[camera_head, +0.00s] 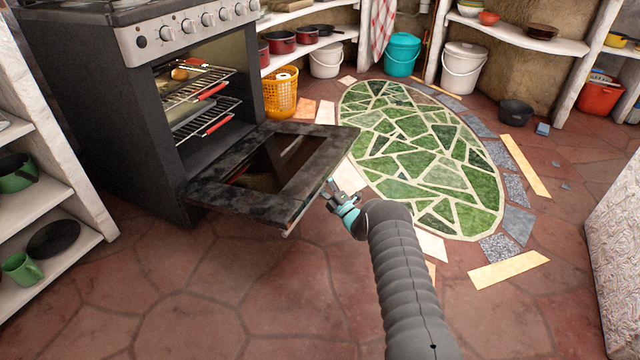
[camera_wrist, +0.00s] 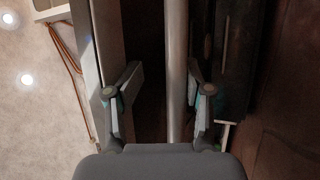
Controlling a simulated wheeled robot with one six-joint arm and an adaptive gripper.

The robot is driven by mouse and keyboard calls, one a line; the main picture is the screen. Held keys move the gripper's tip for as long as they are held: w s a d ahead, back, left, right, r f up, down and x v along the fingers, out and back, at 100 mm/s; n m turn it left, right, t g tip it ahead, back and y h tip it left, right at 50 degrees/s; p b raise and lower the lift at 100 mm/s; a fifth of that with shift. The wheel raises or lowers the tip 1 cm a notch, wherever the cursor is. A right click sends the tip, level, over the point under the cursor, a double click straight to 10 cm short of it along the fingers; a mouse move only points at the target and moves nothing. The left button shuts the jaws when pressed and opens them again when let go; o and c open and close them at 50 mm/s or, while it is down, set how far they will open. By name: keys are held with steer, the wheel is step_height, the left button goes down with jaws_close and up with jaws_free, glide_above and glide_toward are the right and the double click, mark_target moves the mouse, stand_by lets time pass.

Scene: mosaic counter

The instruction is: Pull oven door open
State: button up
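The oven door (camera_head: 235,200) is folded down from the black oven (camera_head: 120,130), lying almost flat with its inside facing up. The oven cavity is exposed, with wire racks (camera_head: 205,88) inside. My gripper (camera_head: 333,188) is at the door's outer edge, near its far corner. In the wrist view the door's handle bar (camera_wrist: 177,70) runs between the two fingers of my gripper (camera_wrist: 163,82). The fingers are apart. The bar sits close to the right finger, with a clear gap to the left one. Most of the handle is hidden under the door in the head view.
A green mosaic oval (camera_head: 430,150) lies in the floor right of the door. White shelves (camera_head: 30,205) stand at the left. An orange basket (camera_head: 281,95) is behind the door. A patterned block (camera_head: 615,240) stands at the right edge. The floor in front is clear.

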steer(key=shift+r, duration=0.15)
steer(key=shift+s+d, duration=0.25)
steer(key=shift+s, duration=0.1)
steer(key=v, duration=1.1)
steer(key=shift+f, duration=0.4)
steer(key=shift+d, duration=0.1)
